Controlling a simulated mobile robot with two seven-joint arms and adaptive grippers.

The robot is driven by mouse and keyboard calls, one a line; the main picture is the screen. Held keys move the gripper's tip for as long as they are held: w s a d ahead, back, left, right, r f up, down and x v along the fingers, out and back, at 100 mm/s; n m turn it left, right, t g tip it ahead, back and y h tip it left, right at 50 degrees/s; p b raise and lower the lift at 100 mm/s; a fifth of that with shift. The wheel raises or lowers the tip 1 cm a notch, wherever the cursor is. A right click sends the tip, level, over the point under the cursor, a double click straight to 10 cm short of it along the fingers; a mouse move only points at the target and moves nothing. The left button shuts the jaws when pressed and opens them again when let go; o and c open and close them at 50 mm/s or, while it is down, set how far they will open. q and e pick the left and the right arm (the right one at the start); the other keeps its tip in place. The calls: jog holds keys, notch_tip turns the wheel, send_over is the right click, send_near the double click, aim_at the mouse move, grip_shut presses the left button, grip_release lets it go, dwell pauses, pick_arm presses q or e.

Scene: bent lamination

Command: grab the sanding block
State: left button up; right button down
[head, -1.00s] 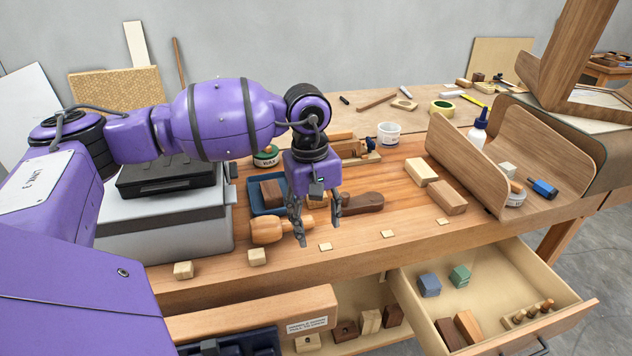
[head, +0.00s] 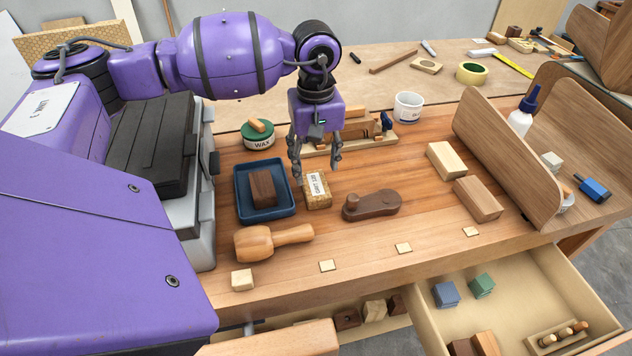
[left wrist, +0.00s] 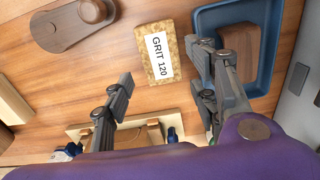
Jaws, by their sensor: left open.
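The sanding block (head: 317,190) is a small tan, cork-like block with a white label. It lies on the wooden bench just right of the blue tray. In the left wrist view the sanding block (left wrist: 159,55) shows its label "GRIT 120", ahead of and between the two fingers. My left gripper (head: 316,172) is open and empty, its fingers pointing down above and just behind the block in the head view. It also shows in the left wrist view (left wrist: 165,85). No contact with the block shows. My right gripper is not in view.
A blue tray (head: 241,203) holding a dark wood block (head: 263,188) stands close left of the sanding block. A dark wooden tool (head: 372,204) lies to the right, a mallet (head: 270,241) in front, a wax tin (head: 258,136) behind. An open drawer (head: 540,285) juts out at front right.

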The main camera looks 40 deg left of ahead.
aim_at(316, 183)
pick_arm(q)
jog(key=f, duration=0.3)
jog(key=f+p, duration=0.1)
jog(key=f, duration=0.1)
jog(key=shift+s+d+f, duration=0.25)
jog(key=shift+s, duration=0.1)
jog(key=shift+f, duration=0.45)
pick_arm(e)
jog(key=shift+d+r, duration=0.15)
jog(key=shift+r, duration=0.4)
pick_arm(q)
jog(key=c, duration=0.9)
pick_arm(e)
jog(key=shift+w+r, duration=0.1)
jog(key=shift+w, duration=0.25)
pick_arm(q)
jog(key=shift+r, duration=0.2)
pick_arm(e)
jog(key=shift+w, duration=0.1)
